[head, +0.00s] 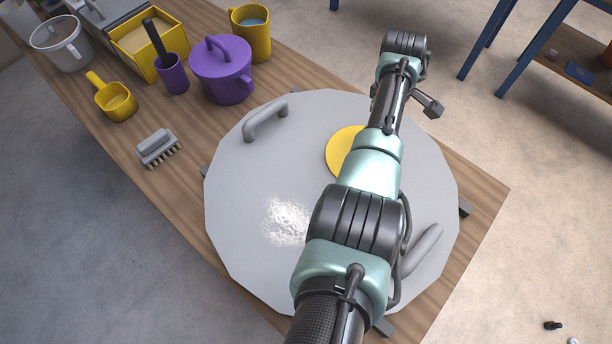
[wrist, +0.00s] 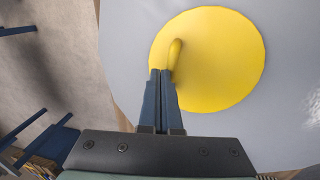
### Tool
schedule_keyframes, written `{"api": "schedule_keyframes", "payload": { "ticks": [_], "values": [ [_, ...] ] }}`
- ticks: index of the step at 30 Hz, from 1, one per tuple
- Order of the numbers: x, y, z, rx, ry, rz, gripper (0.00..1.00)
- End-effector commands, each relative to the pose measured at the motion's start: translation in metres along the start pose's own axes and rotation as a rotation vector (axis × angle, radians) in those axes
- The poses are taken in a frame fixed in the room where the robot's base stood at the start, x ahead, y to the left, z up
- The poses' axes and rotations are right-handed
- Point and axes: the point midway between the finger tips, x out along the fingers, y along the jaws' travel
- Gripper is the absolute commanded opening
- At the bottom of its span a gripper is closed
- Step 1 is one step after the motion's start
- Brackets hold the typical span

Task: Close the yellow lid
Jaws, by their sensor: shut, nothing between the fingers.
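The yellow lid (head: 342,146) is a round disc lying on the big grey round cover in the head view, partly hidden behind my arm. In the wrist view the yellow lid (wrist: 225,65) shows almost whole, flat against the grey surface, with a yellow handle (wrist: 175,53) near its left side. My gripper (wrist: 160,75) is shut and empty. Its fingertips appear right by the lower end of the handle; I cannot tell if they touch it. In the head view my gripper (head: 430,106) is above the right side of the cover.
The grey cover (head: 240,200) has two grey handles and sits on a wooden table (head: 480,190). A purple pot (head: 221,70), a yellow mug (head: 250,32), a yellow box (head: 150,48), a yellow scoop (head: 115,100) and a brush (head: 158,148) stand to the left. A blue-framed shelf (head: 490,40) is at the right.

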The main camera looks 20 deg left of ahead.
Motion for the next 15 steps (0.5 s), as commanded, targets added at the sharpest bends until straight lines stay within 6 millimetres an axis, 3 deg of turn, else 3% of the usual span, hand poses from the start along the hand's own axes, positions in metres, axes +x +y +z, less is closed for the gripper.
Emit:
{"api": "schedule_keyframes", "payload": {
  "ticks": [10,15],
  "values": [
    [0.000,0.000,0.000,0.000,0.000,0.000,0.00],
    [-0.011,0.001,0.000,0.000,0.000,0.001,0.00]
  ]
}}
